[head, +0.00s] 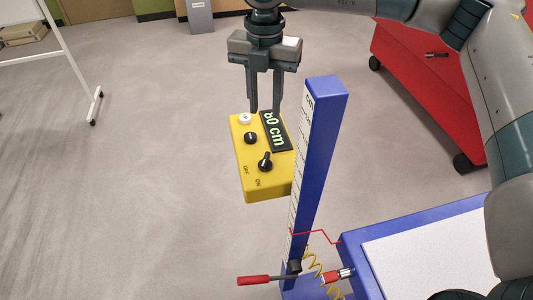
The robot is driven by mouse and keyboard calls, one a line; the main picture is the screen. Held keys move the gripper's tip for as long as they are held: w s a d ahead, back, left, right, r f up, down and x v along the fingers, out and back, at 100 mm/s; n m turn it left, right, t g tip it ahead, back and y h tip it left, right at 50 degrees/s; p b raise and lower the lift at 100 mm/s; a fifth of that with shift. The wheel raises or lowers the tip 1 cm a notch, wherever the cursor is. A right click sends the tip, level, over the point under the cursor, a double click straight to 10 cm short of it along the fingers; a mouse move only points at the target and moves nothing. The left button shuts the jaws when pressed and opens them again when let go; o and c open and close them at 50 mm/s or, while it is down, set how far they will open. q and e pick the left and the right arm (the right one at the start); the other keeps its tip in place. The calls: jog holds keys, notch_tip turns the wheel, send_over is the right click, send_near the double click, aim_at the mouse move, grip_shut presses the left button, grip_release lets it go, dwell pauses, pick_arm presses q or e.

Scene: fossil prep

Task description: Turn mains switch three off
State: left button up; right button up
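A yellow control box (266,184) stands out to the left of a blue post (318,150). Its top has a lit "80 cm" display (274,131), a white button (245,118), a black knob (250,138) and a black rotary switch (265,162) beside OFF and ON labels. I cannot tell which label the switch points to. No label reading "mains switch three" is legible. My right gripper (265,108) points down at the box's far edge, fingers apart, with nothing visible between them. Whether the tips touch the box is unclear. My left gripper is out of view.
The post carries a cm scale and stands beside a blue-edged table with a white top (430,255). A red-handled crank (254,281) and a coiled yellow cord (313,263) are at its foot. A red wheeled cabinet (415,85) is at upper right.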

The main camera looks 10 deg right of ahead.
aim_at(265, 158)
notch_tip(265, 158, down, 16)
jog(key=p, duration=0.6)
jog(key=shift+r, duration=0.15)
jog(key=shift+f, duration=0.75)
grip_shut()
